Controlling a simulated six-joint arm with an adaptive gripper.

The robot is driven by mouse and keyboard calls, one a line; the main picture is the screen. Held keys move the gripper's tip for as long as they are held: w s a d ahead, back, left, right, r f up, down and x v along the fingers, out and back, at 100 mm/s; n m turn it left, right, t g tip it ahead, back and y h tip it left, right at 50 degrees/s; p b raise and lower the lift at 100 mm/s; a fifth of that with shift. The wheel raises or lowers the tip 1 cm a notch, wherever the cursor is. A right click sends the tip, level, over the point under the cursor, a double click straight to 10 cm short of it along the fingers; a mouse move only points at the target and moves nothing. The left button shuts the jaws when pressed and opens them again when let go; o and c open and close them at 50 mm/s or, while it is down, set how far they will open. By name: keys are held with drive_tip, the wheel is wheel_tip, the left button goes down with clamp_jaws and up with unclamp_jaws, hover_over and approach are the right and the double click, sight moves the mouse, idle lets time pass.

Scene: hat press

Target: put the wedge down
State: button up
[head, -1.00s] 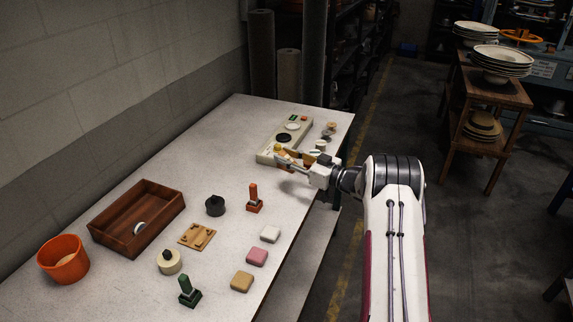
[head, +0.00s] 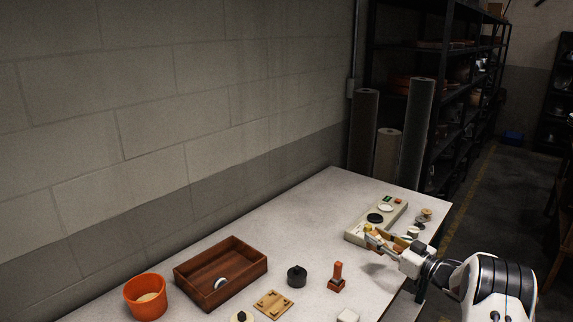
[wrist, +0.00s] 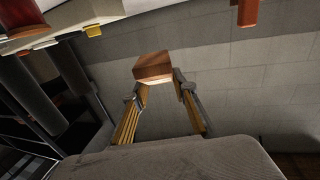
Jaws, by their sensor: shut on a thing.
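The wedge (wrist: 154,68) is a small reddish-brown wooden block. In the wrist view it sits between the two fingertips of my gripper (wrist: 156,90), which is shut on it. In the head view my gripper (head: 374,240) is over the far right part of the table, beside the near end of a pale panel (head: 358,236). The wedge is too small and too mixed with the fingers to make out clearly there. I cannot tell from these views how high it is above the table.
On the pale table (head: 290,215) stand a brown wooden tray (head: 222,262), an orange pot (head: 146,300), a black knobbed weight (head: 297,276), a small wooden board (head: 273,304) and an orange-red stamp (head: 337,277). Small round parts (head: 424,216) lie right of the panel. Free table lies between tray and panel.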

sight(374, 232)
drive_tip(key=shift+d+r, duration=0.2)
drive_tip(key=shift+s+d+f+m+t+h, duration=0.25)
drive_tip(key=shift+d+m+t+h, duration=0.3)
drive_tip(key=shift+h, duration=0.35)
drive_tip(key=shift+s+d+m+t+h, duration=0.25)
drive_tip(key=shift+s+m+h, duration=0.15)
drive_tip(key=shift+m+h, duration=0.25)
drive_tip(key=shift+s+a+r+m+t+h, duration=0.2)
drive_tip(key=shift+s+a+m+t+h, duration=0.25)
drive_tip(key=shift+h, duration=0.6)
drive_tip(key=shift+s+a+r+m+h, duration=0.1)
drive_tip(key=shift+s+a+m+h, duration=0.3)
drive_tip(key=shift+s+m+h, duration=0.15)
drive_tip(key=s+a+r+m+h, duration=0.1)
drive_tip(key=s+a+r, duration=0.1)
drive_tip(key=s+a, duration=0.4)
drive_tip(key=s+a+r+m+h, duration=0.1)
drive_tip(key=s+a+r+h, duration=0.1)
drive_tip(key=s+a, duration=0.5)
drive_tip(key=a, duration=0.5)
drive_tip(key=shift+a+r, duration=0.15)
drive_tip(key=shift+a, duration=0.1)
drive_tip(key=shift+d, duration=0.1)
